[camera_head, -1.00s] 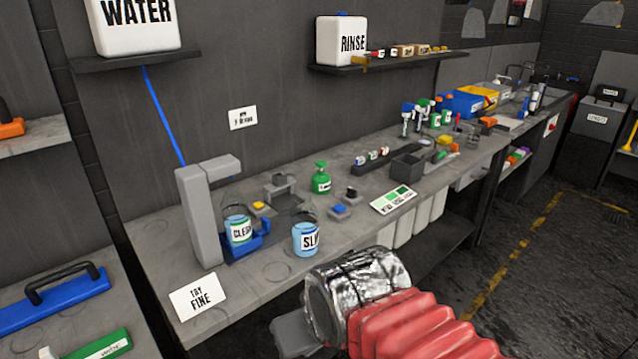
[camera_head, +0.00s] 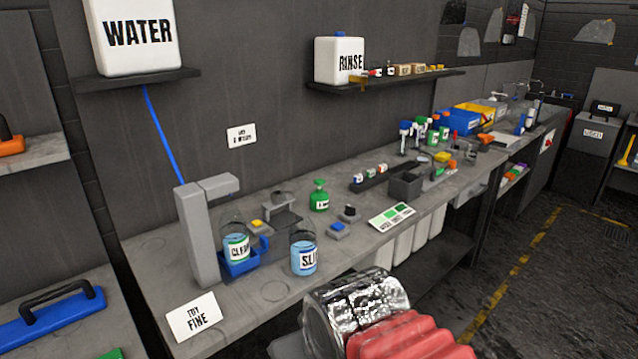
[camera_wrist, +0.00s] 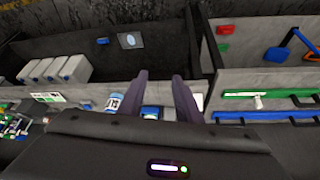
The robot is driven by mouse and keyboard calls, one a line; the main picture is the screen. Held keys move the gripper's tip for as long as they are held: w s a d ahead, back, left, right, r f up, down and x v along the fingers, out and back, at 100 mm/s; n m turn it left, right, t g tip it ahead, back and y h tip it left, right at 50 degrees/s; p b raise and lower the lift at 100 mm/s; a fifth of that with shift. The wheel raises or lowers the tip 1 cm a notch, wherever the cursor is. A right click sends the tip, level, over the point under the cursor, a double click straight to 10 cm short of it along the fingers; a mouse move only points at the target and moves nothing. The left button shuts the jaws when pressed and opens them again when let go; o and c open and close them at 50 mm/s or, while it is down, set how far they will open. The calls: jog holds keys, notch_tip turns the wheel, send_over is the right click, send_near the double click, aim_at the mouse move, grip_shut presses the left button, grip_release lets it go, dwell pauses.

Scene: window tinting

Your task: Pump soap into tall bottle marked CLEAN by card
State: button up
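The clear tall bottle marked CLEAN (camera_head: 237,247) stands upright in a blue holder (camera_head: 238,268) under the grey dispenser (camera_head: 200,235) at the left of the bench. A similar bottle whose label reads "SLI…" (camera_head: 304,260) stands to its right with blue liquid low inside; it also shows in the wrist view (camera_wrist: 114,103). A green pump bottle (camera_head: 319,196) stands farther back. A card with green patches (camera_head: 392,216) lies near the bench's front edge. My gripper (camera_wrist: 160,76) has its two dark fingers apart, nothing visible between them. In the head view, my arm is low, in front of the bench.
A "TRY FINE" sign (camera_head: 194,316) is at the front left. Small blocks with blue (camera_head: 338,229) and black tops sit between the bottles and card. A dark open box (camera_head: 405,187) stands behind the card. White WATER (camera_head: 136,35) and RINSE (camera_head: 340,60) tanks sit on shelves above.

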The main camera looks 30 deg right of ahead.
grip_shut()
dwell(0.4)
dwell(1.4)
